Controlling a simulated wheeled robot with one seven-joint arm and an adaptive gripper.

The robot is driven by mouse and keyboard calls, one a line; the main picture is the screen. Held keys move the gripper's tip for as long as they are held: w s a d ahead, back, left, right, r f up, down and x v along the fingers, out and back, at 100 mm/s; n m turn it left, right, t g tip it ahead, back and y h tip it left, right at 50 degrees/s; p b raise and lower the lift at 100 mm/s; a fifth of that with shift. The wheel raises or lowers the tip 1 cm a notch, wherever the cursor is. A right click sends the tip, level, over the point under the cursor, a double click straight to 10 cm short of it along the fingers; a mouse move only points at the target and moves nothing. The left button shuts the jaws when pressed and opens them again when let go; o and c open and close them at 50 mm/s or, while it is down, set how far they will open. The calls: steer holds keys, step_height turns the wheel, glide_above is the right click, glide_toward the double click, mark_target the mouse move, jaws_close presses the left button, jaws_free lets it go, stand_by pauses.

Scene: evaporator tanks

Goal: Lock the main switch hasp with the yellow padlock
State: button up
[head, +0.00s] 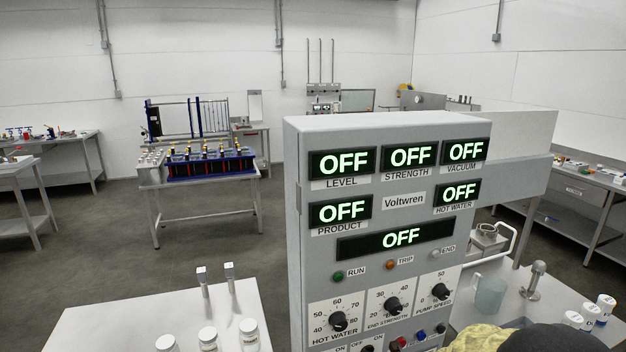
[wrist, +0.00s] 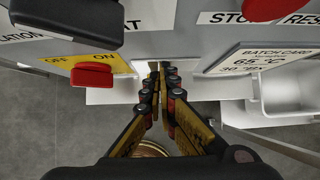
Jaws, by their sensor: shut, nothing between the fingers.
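My gripper (wrist: 162,70) is shut and empty, its fingertips close to a pale plate on the lower edge of the grey cabinet. A red switch handle (wrist: 92,76) sits on a yellow plate (wrist: 60,62) marked OFF and ON, left of the fingertips. Its handle is under the ON side. I cannot make out the hasp; the fingers may hide it. I see no certain yellow padlock in either view. A round brass-coloured thing (wrist: 150,149) shows partly below the fingers in the wrist view; I cannot tell what it is.
The grey cabinet (head: 292,220) has several OFF displays and knobs. A red button (wrist: 264,8) and a batch card (wrist: 265,58) are near the fingers. A white bin (wrist: 290,95) stands right. White jars (head: 248,335) stand on the left table; a jug (head: 489,295) stands right.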

steer(key=shift+r+p, duration=2.15)
steer(key=shift+r, duration=0.2)
